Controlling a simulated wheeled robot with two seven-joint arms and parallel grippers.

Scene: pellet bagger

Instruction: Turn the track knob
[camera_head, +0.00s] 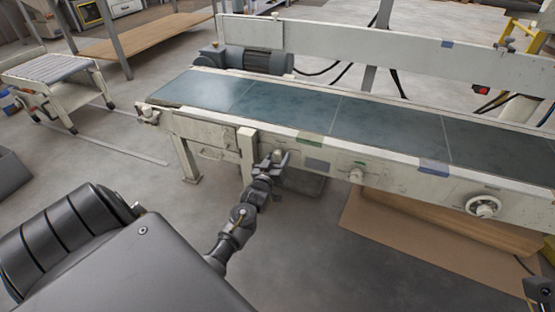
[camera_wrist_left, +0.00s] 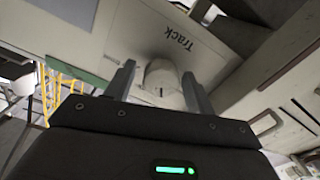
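The track knob (camera_wrist_left: 161,80) is a pale round knob on the conveyor's side panel, below the printed word "Track" in the left wrist view. My left gripper (camera_wrist_left: 158,92) has one finger on each side of the knob. A gap shows between the knob and each finger, so the gripper is open around it. In the head view my left gripper (camera_head: 279,157) is at the conveyor's front panel and largely hides the knob. A dark part of my right arm shows at the lower right corner of the head view; its fingers cannot be made out.
The conveyor (camera_head: 300,138) has a blue-grey belt. Another small knob (camera_head: 356,175) and a large round dial (camera_head: 483,206) are on the same front panel, to the right. A motor (camera_head: 245,60) is behind the belt. A cardboard sheet (camera_head: 420,235) lies on the floor below.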

